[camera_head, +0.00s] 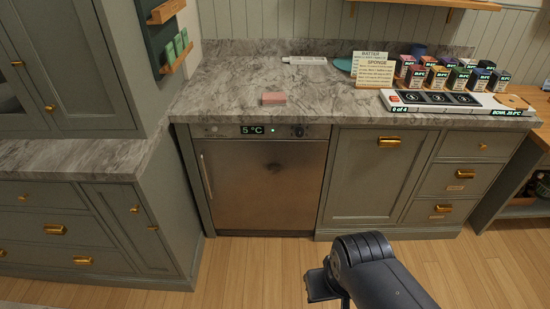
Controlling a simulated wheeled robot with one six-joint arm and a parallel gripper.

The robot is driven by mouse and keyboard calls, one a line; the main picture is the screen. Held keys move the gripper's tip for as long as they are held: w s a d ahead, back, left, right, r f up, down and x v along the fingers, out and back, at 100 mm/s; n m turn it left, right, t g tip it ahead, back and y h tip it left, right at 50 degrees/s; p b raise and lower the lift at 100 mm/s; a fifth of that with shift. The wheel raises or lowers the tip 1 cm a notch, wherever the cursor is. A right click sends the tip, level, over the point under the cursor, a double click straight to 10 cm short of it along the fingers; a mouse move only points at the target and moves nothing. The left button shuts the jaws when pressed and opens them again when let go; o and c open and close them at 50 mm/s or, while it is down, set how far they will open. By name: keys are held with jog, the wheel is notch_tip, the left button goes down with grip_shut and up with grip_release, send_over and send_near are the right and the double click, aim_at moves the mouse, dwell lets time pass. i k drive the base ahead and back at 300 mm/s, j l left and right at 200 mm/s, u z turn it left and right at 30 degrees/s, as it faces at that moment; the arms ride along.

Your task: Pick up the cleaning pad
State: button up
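A small pink block (274,98), which looks like the cleaning pad, lies flat on the grey marbled counter (225,95) near its front edge, above the steel appliance. Nothing touches it. My arm rises from the bottom edge, right of centre, well below and in front of the counter. A dark part at its end, perhaps my gripper (320,287), points down to the left over the floor, apart from the pad. Its fingers cannot be made out.
Behind the pad are a white flat item (305,61), a text card (373,70) and a teal disc (342,65). Several small boxes (417,76) and a white panel (450,101) stand right. Tall cabinets (75,65) bound the left. The floor (250,265) ahead is clear.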

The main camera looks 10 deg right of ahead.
aim_at(277, 99)
jog(key=i+j+z, duration=0.3)
jog(key=i, duration=0.35)
jog(key=i+j+z, duration=0.25)
jog(key=i, duration=0.4)
jog(key=i+j+z, duration=0.3)
jog(key=i+j, duration=0.2)
jog(key=i, duration=0.05)
